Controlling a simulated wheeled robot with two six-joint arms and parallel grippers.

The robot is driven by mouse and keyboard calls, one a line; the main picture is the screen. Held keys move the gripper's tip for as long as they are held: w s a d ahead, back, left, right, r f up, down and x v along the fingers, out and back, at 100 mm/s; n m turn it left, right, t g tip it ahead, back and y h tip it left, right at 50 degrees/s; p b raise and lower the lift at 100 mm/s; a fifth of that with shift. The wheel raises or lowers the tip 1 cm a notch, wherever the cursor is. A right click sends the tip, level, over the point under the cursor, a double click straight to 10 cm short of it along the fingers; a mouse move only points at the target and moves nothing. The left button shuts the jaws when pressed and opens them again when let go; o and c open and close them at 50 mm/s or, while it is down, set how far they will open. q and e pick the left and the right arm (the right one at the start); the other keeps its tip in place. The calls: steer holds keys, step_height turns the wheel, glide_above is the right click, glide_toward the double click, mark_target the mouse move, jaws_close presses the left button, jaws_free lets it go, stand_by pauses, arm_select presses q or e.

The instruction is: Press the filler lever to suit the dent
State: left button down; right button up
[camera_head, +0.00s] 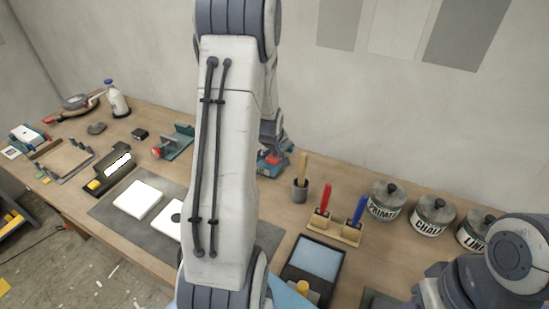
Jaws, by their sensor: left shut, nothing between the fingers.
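A red-handled lever (321,203) and a blue-handled lever (355,216) stand upright on small wooden bases on the bench. A white panel (139,199) lies on a dark mat at left. A second white panel (167,224) beside it has a dark round mark, perhaps the dent, and is partly covered by my arm. My left gripper (273,146) shows partly behind my large arm link, shut and empty, above a teal and red device (268,166). It is behind and left of the levers, apart from them. My right arm enters at lower right; its gripper is out of view.
Lidded tins (387,200) stand at the right back. A cup with a wooden handle (300,190) stands near the levers. A black tray with a pale blue surface (318,260) lies in front. A teal device with a red knob (175,144) and a white bottle (117,102) stand at left.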

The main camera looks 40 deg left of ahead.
mark_target(273, 163)
arm_select(q)
steer(key=shift+s+d+f+b, duration=0.1)
steer(key=shift+s+f+b, duration=0.15)
steer(key=shift+f+b, duration=0.55)
steer(key=shift+s+d+f+b, duration=0.1)
steer(key=shift+s+f+b, duration=0.1)
steer(key=shift+f+b, duration=0.55)
steer(key=shift+s+f+b, duration=0.25)
steer(key=shift+f+b, duration=0.15)
steer(key=shift+f, duration=0.7)
stand_by(1.9)
steer(key=shift+r, duration=0.2)
stand_by(0.4)
steer(key=shift+w+a+r+p, duration=0.1)
steer(key=shift+w+r+p, duration=0.2)
steer(key=shift+r+p, duration=0.65)
steer(key=shift+w+a+r+p, duration=0.1)
steer(key=shift+w+r+p, duration=0.15)
steer(key=shift+r+p, duration=0.75)
steer(key=shift+w+r+p, duration=0.3)
steer(key=shift+r+p, duration=0.5)
steer(key=shift+r, duration=0.25)
steer(key=r+p, duration=0.2)
steer(key=w+r+p, duration=0.1)
steer(key=r+p, duration=0.1)
steer(key=r, duration=0.1)
steer(key=shift+w+a, duration=0.15)
steer(key=shift+f, duration=0.1)
